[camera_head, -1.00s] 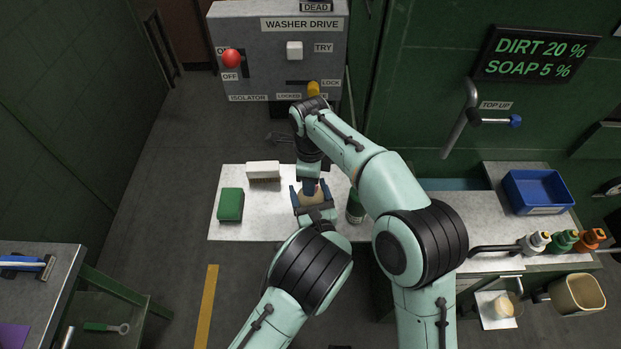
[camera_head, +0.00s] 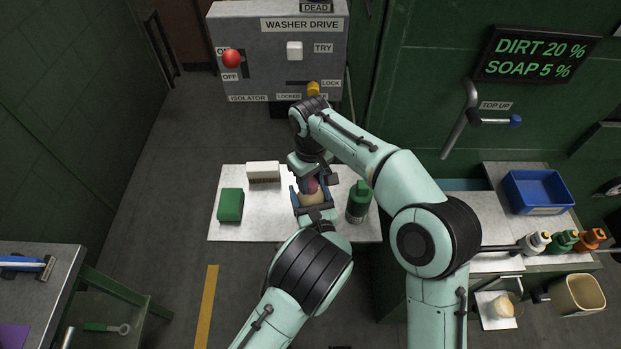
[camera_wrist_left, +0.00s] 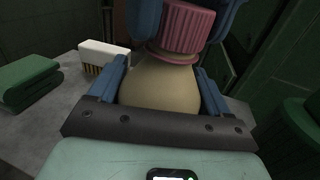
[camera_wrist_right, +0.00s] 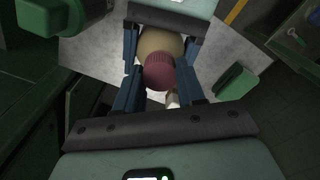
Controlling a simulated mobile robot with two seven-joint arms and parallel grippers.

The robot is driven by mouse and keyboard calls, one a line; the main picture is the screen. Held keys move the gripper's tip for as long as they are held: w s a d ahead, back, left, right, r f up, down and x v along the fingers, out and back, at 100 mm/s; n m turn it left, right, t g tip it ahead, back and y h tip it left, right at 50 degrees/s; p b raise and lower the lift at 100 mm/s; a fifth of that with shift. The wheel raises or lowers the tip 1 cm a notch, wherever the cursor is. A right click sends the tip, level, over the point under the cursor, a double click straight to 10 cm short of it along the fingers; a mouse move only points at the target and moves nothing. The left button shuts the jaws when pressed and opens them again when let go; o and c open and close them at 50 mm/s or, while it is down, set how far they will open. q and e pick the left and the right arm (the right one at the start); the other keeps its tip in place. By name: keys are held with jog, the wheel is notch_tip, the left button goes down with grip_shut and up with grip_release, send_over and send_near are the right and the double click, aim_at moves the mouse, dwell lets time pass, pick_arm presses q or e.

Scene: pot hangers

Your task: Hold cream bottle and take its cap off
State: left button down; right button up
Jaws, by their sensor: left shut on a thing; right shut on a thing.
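The cream bottle (camera_head: 311,199) is on the small light table, with a ribbed pink cap (camera_head: 311,186) at its top. My left gripper (camera_head: 312,192) is shut around the bottle body; the left wrist view shows blue fingers on both sides of the bottle (camera_wrist_left: 160,88). My right gripper (camera_head: 313,181) comes from above and is shut on the cap. In the right wrist view its fingers flank the cap (camera_wrist_right: 159,72), with the bottle body (camera_wrist_right: 160,42) behind. The cap sits at the bottle's neck; I cannot tell whether it is loosened.
A green bottle (camera_head: 359,202) stands just right of the grippers. The washer drive box (camera_head: 277,50) is behind the table.

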jog(key=n, duration=0.4)
jog(key=shift+n, duration=0.4)
jog(key=n, duration=0.4)
jog(key=shift+n, duration=0.3)
jog(key=n, duration=0.4)
jog(key=shift+n, duration=0.3)
jog(key=n, duration=0.5)
jog(key=shift+r, duration=0.1)
jog(key=shift+r, duration=0.15)
jog(key=shift+r, duration=0.95)
